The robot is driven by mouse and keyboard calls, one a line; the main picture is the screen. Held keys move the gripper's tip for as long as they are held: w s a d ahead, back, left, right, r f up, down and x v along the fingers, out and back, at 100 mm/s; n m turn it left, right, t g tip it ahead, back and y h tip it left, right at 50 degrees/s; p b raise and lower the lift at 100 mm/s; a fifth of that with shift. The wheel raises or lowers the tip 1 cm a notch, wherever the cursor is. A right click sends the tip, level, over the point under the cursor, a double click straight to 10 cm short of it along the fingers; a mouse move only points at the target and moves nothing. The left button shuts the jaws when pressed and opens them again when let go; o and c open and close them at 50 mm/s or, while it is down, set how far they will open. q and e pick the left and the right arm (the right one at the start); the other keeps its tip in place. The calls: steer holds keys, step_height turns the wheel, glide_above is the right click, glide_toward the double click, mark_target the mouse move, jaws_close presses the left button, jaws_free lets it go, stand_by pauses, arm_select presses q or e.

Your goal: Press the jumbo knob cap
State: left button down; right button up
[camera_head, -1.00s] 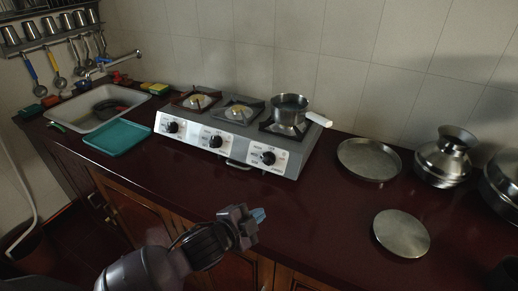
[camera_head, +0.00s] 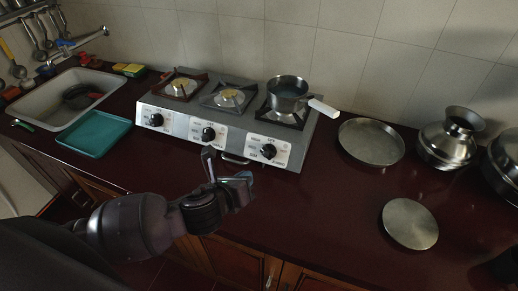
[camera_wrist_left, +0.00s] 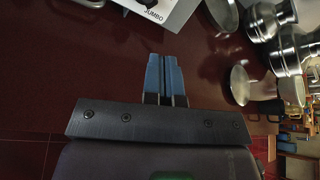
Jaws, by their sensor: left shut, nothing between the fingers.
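The three-burner stove (camera_head: 222,131) has a white front panel with three black knobs. The rightmost knob (camera_head: 268,151) seems to be the jumbo one. In the left wrist view a knob (camera_wrist_left: 148,3) is cut off by the top edge, with the label JUMBO just below it. My left gripper (camera_head: 246,178) is in front of the stove, a little left of and nearer than that knob, apart from it. Its blue fingers (camera_wrist_left: 163,58) are together and empty, pointing toward the panel in the wrist view. My right gripper is not in view.
A pot (camera_head: 287,92) with a white handle stands on the right burner. A teal tray (camera_head: 94,134) and sink (camera_head: 60,103) are left; a round tray (camera_head: 371,143), disc (camera_head: 410,224) and metal pot (camera_head: 449,139) are right.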

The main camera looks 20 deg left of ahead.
mark_target(265, 155)
arm_select(q)
steer(key=m, duration=0.2)
steer(key=a+m+y, duration=0.1)
steer(key=m, duration=0.1)
steer(key=shift+w+a, duration=0.15)
steer(key=shift+w, duration=0.05)
steer(key=x, duration=1.4)
steer(key=shift+p, duration=0.3)
